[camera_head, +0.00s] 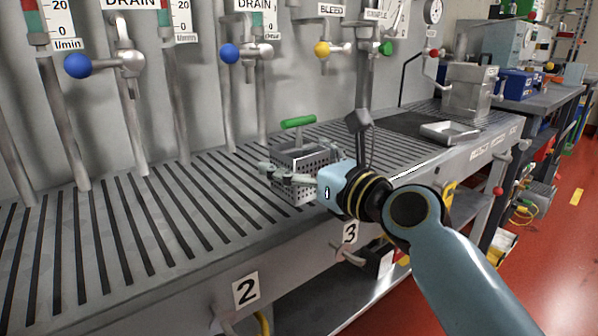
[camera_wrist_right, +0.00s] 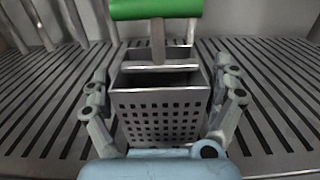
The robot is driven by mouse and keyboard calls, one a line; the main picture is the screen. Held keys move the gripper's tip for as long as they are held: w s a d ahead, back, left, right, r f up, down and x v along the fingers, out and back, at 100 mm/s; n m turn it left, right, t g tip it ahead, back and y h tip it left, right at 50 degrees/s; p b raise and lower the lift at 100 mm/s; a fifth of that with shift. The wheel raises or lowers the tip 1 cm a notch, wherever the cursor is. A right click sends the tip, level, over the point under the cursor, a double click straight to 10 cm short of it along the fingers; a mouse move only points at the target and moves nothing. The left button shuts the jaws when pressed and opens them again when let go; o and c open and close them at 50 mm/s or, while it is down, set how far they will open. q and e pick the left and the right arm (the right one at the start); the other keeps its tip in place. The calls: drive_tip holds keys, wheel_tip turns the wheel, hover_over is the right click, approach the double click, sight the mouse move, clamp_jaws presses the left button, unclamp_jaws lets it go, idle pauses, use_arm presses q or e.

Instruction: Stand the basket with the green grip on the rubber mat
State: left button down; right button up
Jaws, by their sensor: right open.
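The basket (camera_head: 288,188) is a perforated grey metal box with a green grip (camera_head: 298,121) on top. It stands upright on the slotted bench. My right gripper (camera_head: 285,165) is open at the basket, its palm on the near side. In the right wrist view the basket (camera_wrist_right: 165,120) sits between the two spread fingers of the gripper (camera_wrist_right: 165,85), one at each side; contact is unclear. The green grip (camera_wrist_right: 155,9) is above the fingers, cut by the top edge. The dark rubber mat (camera_head: 400,124) lies farther right on the bench. My left gripper is not in view.
A shallow metal tray (camera_head: 450,131) is at the mat's right side. A metal box (camera_head: 466,90) stands behind it. Pipes with blue (camera_head: 229,54) and yellow (camera_head: 322,49) valve knobs rise along the back. The slotted bench (camera_head: 130,235) is clear to the left.

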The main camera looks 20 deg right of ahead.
drive_tip(key=c, duration=1.4)
